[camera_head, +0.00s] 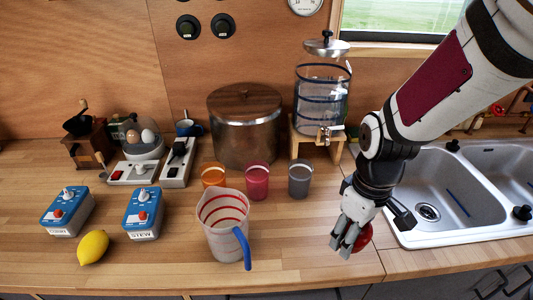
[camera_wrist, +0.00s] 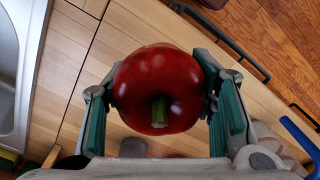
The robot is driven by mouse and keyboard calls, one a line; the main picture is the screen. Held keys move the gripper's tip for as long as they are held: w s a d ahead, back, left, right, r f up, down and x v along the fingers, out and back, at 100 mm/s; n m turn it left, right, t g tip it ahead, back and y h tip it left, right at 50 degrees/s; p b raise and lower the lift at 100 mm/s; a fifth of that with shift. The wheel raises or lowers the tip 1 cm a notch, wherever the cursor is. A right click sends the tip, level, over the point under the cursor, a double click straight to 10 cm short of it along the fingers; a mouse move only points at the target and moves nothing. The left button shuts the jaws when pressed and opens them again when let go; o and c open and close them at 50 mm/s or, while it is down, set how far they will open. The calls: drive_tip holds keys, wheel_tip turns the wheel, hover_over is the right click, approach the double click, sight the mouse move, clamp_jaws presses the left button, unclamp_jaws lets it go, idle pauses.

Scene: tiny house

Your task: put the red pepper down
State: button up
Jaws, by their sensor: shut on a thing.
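The red pepper (camera_wrist: 158,88) is round and glossy with a green stem, and fills the middle of the wrist view. My gripper (camera_wrist: 160,100) is shut on it, with a green-padded finger on either side. In the head view, my gripper (camera_head: 352,238) points down over the right part of the wooden counter (camera_head: 300,262), just left of the sink. The pepper (camera_head: 364,236) shows there only partly, behind the fingers. I cannot tell whether its underside touches the counter.
A measuring jug (camera_head: 222,228) with a blue handle stands left of my gripper. Three cups, one of them pink (camera_head: 257,182), stand behind it. The sink (camera_head: 440,190) lies to the right. A lemon (camera_head: 93,247) and two blue boxes sit at the left. Counter between jug and gripper is clear.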

hover_over(276, 235)
drive_tip(key=shift+f+p, duration=0.4)
drive_tip(key=shift+f, duration=2.1)
drive_tip(key=shift+f, duration=0.2)
drive_tip(key=o, duration=0.9)
